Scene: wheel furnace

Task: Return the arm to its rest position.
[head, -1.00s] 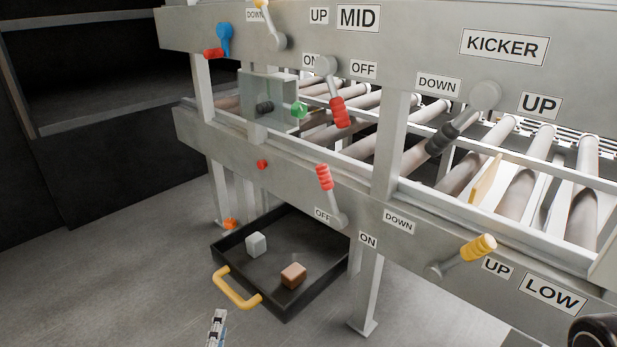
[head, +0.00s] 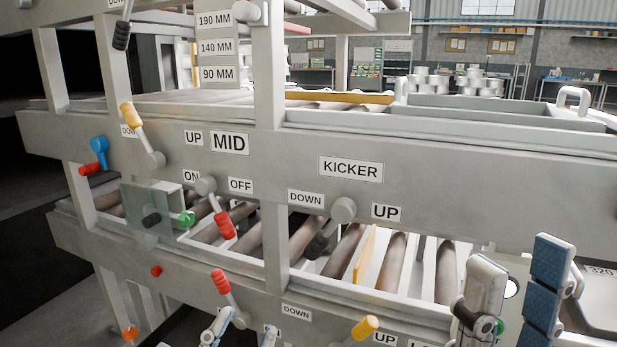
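My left gripper (head: 241,333) shows only at the bottom edge in the head view. My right gripper (head: 515,290) is upright at the lower right in front of the machine. Its blue-padded finger and grey finger are apart and I see nothing held. Most of both arms is out of view.
The grey roller machine (head: 450,165) fills the middle. Its levers include a yellow MID lever (head: 132,118), a black KICKER lever (head: 318,243) and a yellow lower lever (head: 365,327). A glass guard (head: 147,212) is at left. Shelves and benches stand far behind.

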